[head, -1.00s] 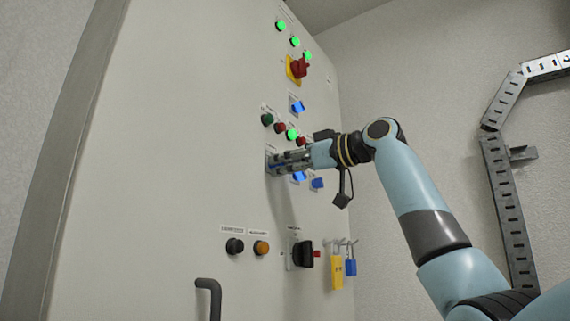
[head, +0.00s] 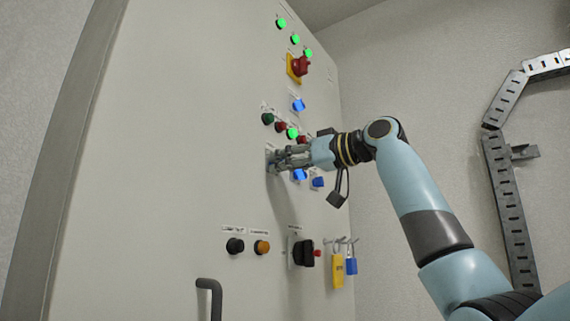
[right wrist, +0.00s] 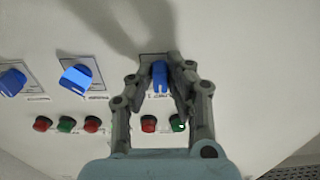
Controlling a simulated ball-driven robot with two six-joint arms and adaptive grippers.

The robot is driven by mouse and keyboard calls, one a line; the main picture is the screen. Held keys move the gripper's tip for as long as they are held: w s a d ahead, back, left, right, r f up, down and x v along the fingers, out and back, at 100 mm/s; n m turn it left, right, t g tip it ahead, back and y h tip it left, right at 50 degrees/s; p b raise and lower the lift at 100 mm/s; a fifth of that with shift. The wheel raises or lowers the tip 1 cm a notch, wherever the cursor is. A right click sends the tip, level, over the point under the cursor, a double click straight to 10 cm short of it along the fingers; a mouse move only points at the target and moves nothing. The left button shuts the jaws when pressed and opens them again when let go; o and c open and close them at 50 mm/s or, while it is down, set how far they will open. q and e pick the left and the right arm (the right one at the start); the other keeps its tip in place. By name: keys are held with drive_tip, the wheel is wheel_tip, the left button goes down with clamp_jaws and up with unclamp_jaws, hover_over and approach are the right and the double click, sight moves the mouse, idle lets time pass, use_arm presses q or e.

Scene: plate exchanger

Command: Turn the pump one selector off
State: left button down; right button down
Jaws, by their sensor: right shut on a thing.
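My right gripper (head: 274,162) is at the cabinet front, at the leftmost selector of a row of blue selectors. In the right wrist view its two fingers (right wrist: 170,88) are shut on that blue selector knob (right wrist: 160,72), one on each side. The knob's label plate is mostly hidden behind the fingers, and I cannot read it. In the head view the gripper covers most of this knob. Two other blue selectors, a near one (head: 299,175) and a far one (head: 318,182), sit to its right. My left gripper is not in view.
Green and red buttons (head: 280,126) sit just above the gripper. A red rotary switch on yellow (head: 298,66) is higher up. Below are a black button (head: 235,246), an amber button (head: 262,247), a black rotary switch (head: 303,253), hanging padlocks (head: 338,271) and a door handle (head: 209,290).

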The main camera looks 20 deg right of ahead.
drive_tip(key=shift+r, duration=0.15)
drive_tip(key=c, duration=1.5)
unclamp_jaws()
drive_tip(key=shift+c, duration=0.2)
drive_tip(key=shift+o, duration=1.3)
drive_tip(key=shift+w+a, duration=0.1)
drive_tip(key=shift+w, duration=0.05)
drive_tip(key=v, duration=1.2)
